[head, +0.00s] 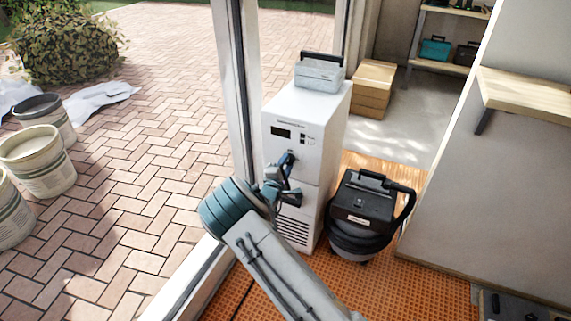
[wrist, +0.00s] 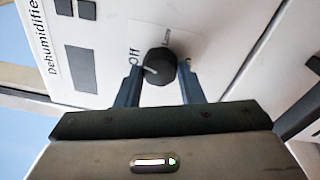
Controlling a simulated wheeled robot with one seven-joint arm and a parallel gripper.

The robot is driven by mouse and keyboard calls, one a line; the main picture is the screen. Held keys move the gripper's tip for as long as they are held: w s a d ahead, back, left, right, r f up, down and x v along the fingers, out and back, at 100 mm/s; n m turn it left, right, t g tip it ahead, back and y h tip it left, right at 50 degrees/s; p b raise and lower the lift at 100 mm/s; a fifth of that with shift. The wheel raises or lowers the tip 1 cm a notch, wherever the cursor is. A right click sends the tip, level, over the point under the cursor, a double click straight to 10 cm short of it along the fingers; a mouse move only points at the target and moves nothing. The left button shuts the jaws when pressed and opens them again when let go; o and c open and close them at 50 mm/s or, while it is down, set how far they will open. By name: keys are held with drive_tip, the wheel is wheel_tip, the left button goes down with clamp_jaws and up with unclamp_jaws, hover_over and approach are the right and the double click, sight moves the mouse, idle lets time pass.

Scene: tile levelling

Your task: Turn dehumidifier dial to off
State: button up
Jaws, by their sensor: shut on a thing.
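The white dehumidifier (head: 333,118) stands on the orange floor beside the door frame. Its front panel shows a dark display and small buttons in the head view. The black dial (wrist: 160,66) sits on the panel in the wrist view, with a pale pointer line on it and printed lettering beside it, partly legible. My gripper (wrist: 160,84) is at the front panel with one finger on each side of the dial, shut on it. In the head view my gripper (head: 288,168) covers the dial.
A grey toolbox (head: 319,74) rests on top of the dehumidifier. A black vacuum (head: 362,208) stands close to its right. Cardboard boxes (head: 372,88) are behind. A door frame (head: 236,90) runs close to the left of my gripper. Buckets (head: 38,160) stand outside on the paving.

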drive_tip(key=shift+a+n, duration=0.1)
drive_tip(key=shift+n, duration=1.6)
drive_tip(key=shift+p, duration=0.3)
drive_tip(key=o, duration=1)
drive_tip(key=shift+s, duration=0.1)
drive_tip(key=v, duration=0.4)
drive_tip(key=p+v, duration=0.1)
drive_tip(key=v, duration=0.4)
drive_tip(key=p+v, duration=0.1)
drive_tip(key=v, duration=0.3)
drive_tip(key=shift+s+r, duration=0.25)
drive_tip(key=shift+s, duration=0.1)
